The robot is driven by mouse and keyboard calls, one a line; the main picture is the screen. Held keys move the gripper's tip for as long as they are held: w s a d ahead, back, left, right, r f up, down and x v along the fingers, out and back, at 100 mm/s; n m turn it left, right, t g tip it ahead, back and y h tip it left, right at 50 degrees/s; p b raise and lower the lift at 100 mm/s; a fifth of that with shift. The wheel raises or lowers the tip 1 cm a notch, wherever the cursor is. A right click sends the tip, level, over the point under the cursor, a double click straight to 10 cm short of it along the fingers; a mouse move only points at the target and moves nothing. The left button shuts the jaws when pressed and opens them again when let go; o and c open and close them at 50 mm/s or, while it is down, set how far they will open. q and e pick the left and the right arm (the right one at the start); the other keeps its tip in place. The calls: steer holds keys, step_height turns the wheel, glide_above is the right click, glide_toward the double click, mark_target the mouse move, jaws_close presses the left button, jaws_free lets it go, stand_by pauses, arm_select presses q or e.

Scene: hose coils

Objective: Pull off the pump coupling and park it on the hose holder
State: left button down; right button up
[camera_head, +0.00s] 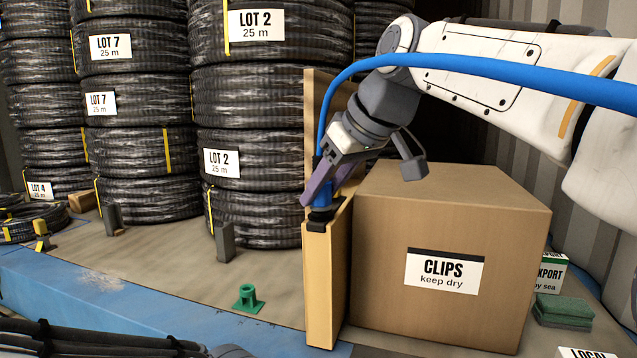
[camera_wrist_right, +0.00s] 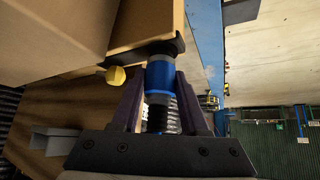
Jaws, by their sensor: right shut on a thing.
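My right gripper (camera_head: 318,193) is shut on the blue pump coupling (camera_wrist_right: 159,76), with one finger on each side of it in the right wrist view. The blue hose (camera_head: 480,66) arches from the coupling over my right arm. The coupling meets a black fitting (camera_head: 322,214) on the narrow wooden post (camera_head: 320,280); I see no clear gap between them. The fitting also shows in the right wrist view (camera_wrist_right: 150,52). A small green socket-like piece (camera_head: 248,298), possibly the hose holder, stands empty on the deck left of the post. My left gripper is out of view.
A large cardboard box marked CLIPS (camera_head: 450,285) stands right against the post. Stacked black hose coils (camera_head: 245,150) fill the back left. Small grey posts (camera_head: 224,242) stand before them. The deck (camera_head: 170,260) around the green piece is clear. A yellow knob (camera_wrist_right: 115,76) is near the fitting.

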jaws_close()
steer(key=shift+r+p, duration=0.4)
steer(key=shift+r+p, duration=1.05)
steer(key=shift+r, duration=0.1)
step_height(320, 180, up, 4)
steer(key=p, duration=0.4)
steer(key=shift+r, duration=1.2)
steer(key=shift+a, duration=0.1)
